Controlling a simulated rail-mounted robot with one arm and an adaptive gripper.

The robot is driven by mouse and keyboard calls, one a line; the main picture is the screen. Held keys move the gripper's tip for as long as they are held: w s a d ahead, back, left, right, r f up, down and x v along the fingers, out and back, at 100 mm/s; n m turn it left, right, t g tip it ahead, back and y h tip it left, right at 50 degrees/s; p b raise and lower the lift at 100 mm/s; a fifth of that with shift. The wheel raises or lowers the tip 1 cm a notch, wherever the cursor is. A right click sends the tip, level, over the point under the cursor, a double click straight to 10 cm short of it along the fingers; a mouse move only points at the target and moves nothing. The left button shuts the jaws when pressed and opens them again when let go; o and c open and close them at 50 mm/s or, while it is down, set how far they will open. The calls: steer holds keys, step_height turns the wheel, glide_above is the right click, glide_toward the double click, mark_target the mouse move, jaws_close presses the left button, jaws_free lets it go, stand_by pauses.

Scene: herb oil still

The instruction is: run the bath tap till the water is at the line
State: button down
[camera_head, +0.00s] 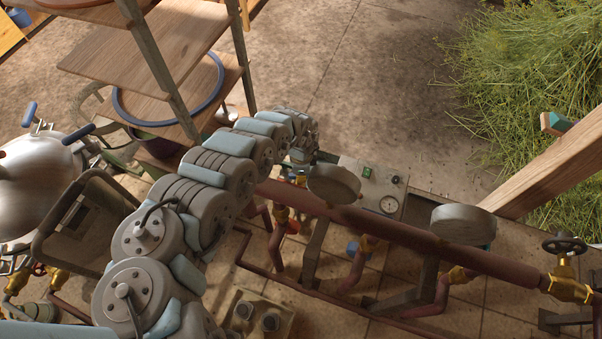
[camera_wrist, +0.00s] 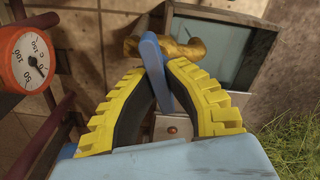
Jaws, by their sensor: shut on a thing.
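In the wrist view my gripper (camera_wrist: 158,68) has yellow ribbed fingers with black inner pads. It is shut on a blue lever handle (camera_wrist: 152,52), which stands upright between the fingertips. A brass tap body (camera_wrist: 188,50) is right behind the lever. Beyond it is a grey box-shaped bath (camera_wrist: 264,52) with a flat blue-grey inside; I cannot make out a water line or any stream. In the head view my arm reaches to the top middle, and its wrist hides the gripper and the lever.
In the head view a rusty pipe (camera_head: 400,235) with round grey discs runs beside my arm. A gauge panel (camera_head: 372,190), wooden shelves (camera_head: 150,55) and a steel vessel (camera_head: 38,190) stand around.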

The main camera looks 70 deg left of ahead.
steer(key=shift+d+m+p, duration=0.1)
steer(key=shift+m+p, duration=1)
steer(key=shift+m, duration=1.2)
steer(key=c, duration=1.1)
jaws_free()
steer(key=shift+r, duration=6)
